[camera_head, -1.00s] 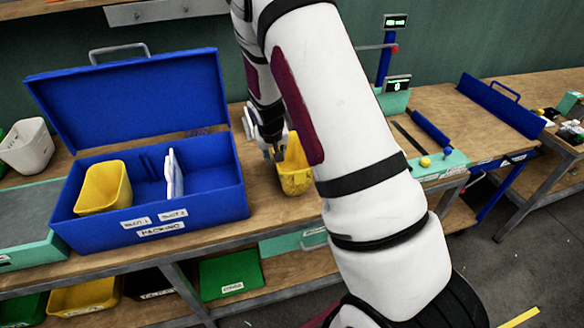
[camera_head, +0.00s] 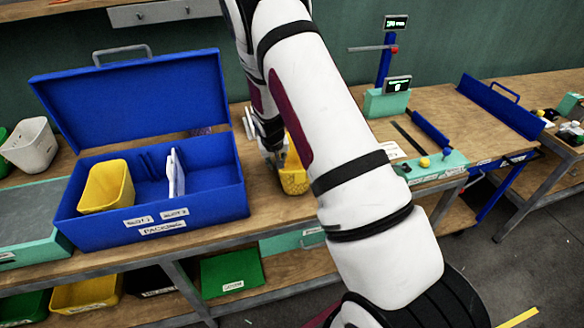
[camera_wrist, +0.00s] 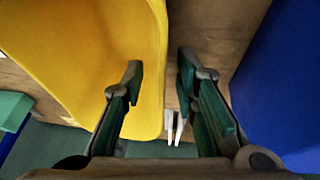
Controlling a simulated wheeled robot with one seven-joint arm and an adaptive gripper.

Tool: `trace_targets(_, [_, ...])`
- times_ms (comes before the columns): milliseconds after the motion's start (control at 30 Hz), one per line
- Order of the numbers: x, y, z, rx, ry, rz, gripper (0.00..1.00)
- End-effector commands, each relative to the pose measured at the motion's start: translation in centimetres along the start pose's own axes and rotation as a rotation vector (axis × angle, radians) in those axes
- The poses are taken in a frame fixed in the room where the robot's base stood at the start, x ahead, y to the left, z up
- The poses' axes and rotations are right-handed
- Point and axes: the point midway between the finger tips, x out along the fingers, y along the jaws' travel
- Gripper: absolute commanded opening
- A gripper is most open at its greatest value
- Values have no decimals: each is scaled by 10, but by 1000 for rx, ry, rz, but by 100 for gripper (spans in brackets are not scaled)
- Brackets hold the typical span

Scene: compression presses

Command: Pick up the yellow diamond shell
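A yellow shell (camera_head: 294,179) stands on the workbench just right of the blue box, partly hidden behind my arm. It fills the left of the wrist view (camera_wrist: 75,45), with its wall edge near the middle. My gripper (camera_head: 277,160) is at the shell's left side. In the wrist view my gripper (camera_wrist: 160,75) is open. Its left finger is in front of the yellow inner surface, and its right finger is past the wall edge. The wall edge lies between the fingers, and a gap shows beside the right finger. Whether the left finger touches the shell cannot be told.
The open blue box (camera_head: 215,190), labelled packing, stands close left. It holds another yellow shell (camera_head: 106,187) and white upright pieces (camera_head: 177,173). A white shell (camera_head: 30,146) is at the far left. A teal press station (camera_head: 440,165) is at the right.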

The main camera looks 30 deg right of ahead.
Motion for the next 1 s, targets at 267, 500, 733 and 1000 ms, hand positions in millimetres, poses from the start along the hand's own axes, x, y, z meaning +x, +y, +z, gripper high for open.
trace_targets(267, [3,0,1,0,0,0,28])
trace_targets(500, [4,-1,2,0,0,0,28])
trace_targets(733, [4,-1,2,0,0,0,14])
trace_targets(1000, [4,-1,2,0,1,0,0])
